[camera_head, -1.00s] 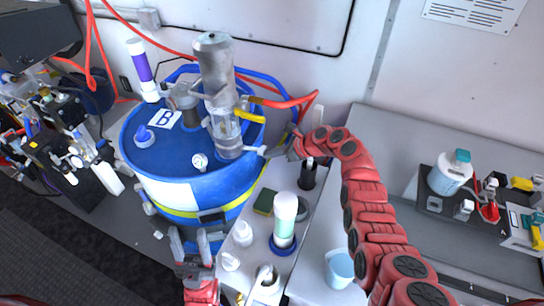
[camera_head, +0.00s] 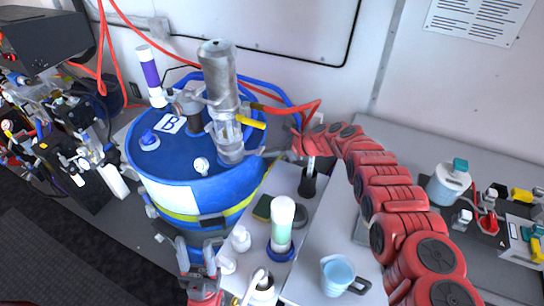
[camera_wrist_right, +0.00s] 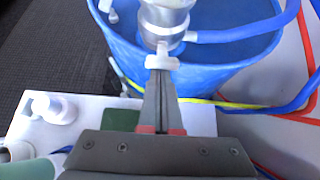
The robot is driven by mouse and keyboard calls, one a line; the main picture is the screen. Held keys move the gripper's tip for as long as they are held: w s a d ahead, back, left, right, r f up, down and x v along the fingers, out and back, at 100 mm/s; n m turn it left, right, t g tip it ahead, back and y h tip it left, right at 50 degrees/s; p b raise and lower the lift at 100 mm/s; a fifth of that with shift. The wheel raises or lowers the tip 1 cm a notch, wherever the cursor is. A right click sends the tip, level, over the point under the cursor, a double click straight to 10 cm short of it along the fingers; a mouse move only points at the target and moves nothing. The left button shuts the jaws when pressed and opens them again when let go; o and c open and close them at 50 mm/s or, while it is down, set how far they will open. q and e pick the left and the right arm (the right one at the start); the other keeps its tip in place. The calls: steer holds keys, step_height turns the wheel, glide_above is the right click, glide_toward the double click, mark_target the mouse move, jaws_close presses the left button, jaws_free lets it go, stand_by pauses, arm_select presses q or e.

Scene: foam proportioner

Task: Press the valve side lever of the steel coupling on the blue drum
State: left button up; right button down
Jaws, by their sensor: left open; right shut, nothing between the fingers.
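The blue drum (camera_head: 178,172) stands left of centre in the head view, with a "B" label on its lid. The steel coupling (camera_head: 220,75) rises from the lid, with a clear section low down and a yellow handle (camera_head: 251,122) on its right. The pale side lever (camera_wrist_right: 162,62) sticks out from the coupling's foot in the right wrist view. My right gripper (camera_wrist_right: 161,76) is shut and empty, its tips right at the lever; whether they touch it I cannot tell. My left gripper (camera_head: 197,252) is open and empty in front of the drum, below its yellow band.
A white bottle with pale green contents (camera_head: 282,228), small white bottles (camera_head: 240,239) and a light blue jug (camera_head: 337,275) stand on the bench right of the drum. Blue and red hoses run behind the drum. A purple-and-white cylinder (camera_head: 151,75) stands on the lid.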

steer(key=shift+a+r, duration=0.3)
steer(key=shift+r, duration=0.25)
steer(key=shift+w+a+r+b, duration=0.2)
steer(key=shift+a+r+b, duration=0.2)
steer(key=shift+r+b, duration=0.1)
steer(key=shift+w+a+r+b, duration=0.2)
steer(key=shift+a+r+b, duration=0.15)
steer(key=shift+r+b, duration=0.1)
steer(key=shift+a, duration=0.1)
steer(key=shift+d+r+p, duration=0.2)
steer(key=shift+r+p, duration=0.1)
steer(key=shift+r, duration=0.05)
steer(key=shift+a+r, duration=0.1)
steer(key=shift+r, duration=0.35)
